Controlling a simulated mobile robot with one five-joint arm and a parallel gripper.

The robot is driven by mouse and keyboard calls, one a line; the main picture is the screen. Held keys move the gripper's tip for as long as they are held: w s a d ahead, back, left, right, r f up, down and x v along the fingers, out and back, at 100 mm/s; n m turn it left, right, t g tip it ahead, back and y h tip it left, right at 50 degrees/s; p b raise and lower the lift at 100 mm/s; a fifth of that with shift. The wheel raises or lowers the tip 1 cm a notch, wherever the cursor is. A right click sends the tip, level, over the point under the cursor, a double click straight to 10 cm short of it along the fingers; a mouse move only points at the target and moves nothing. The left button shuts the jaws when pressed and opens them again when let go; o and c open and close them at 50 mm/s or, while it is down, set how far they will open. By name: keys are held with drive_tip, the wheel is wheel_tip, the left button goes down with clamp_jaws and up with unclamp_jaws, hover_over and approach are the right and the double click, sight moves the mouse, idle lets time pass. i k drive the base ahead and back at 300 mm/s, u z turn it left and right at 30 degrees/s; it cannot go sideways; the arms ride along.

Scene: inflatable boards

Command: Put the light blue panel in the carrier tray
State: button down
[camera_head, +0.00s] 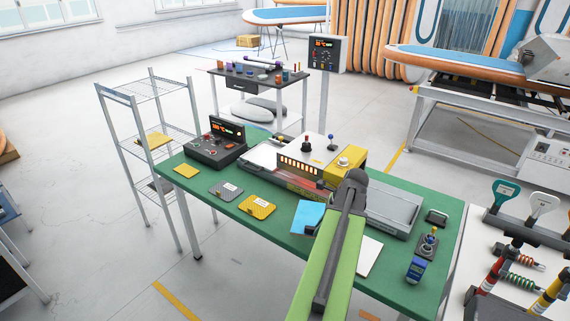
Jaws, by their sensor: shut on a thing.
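The light blue panel (307,215) shows at the middle of the green table, left of my green arm. Its right side is hidden behind the arm. A small dark part of my gripper (311,230) shows at the panel's lower right edge. The rest of the gripper is hidden by the arm. It is shut on the panel; whether the panel is lifted off the table is hard to tell. A grey shallow tray (404,222), which looks like the carrier tray, lies on the table right of my arm.
The green table (268,228) also holds a control box (216,147), grey and yellow patterned pads (258,206), a yellow-sided machine (345,163) behind the arm, a white sheet (368,255) and a small joystick unit (427,244). A wire shelf (146,139) stands left.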

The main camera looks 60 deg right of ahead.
sight(268, 156)
drive_tip(key=u, duration=0.15)
drive_tip(key=k, duration=0.35)
drive_tip(key=z, duration=0.95)
drive_tip(key=i, duration=0.5)
drive_tip(key=u, duration=0.1)
